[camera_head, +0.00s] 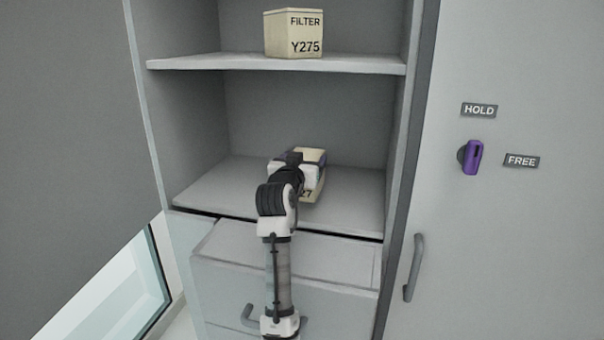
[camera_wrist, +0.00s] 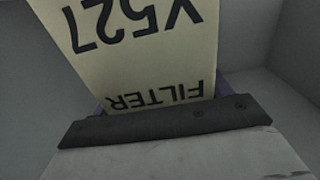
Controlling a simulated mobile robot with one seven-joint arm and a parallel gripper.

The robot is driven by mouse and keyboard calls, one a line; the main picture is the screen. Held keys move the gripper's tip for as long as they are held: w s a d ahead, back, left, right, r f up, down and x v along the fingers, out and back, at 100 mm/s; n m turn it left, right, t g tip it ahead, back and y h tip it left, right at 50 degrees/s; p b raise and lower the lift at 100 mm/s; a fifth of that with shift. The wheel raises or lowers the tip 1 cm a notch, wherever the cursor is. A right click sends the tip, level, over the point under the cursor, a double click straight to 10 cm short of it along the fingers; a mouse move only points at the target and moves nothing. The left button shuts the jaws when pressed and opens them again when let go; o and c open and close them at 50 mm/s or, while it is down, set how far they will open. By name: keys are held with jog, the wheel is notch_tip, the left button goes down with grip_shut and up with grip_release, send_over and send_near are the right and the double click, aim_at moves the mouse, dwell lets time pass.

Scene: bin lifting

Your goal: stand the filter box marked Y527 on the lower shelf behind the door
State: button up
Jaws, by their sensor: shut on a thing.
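The filter box marked Y527 (camera_head: 311,193) is a cream box at the lower shelf (camera_head: 226,190), mostly hidden behind my gripper (camera_head: 299,172) in the head view. The box is inside the lower compartment. I cannot tell whether its base touches the shelf.
Another cream box marked Y275 (camera_head: 293,34) stands on the upper shelf (camera_head: 220,62). A large grey panel (camera_head: 70,120) is at the left. A purple knob (camera_head: 472,157) sits between HOLD and FREE labels on the right panel. A drawer (camera_head: 290,285) lies below the shelf.

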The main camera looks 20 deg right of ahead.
jog(key=shift+f+p, duration=0.45)
jog(key=shift+f, duration=1.5)
jog(key=shift+f, duration=0.2)
jog(key=o, duration=1.2)
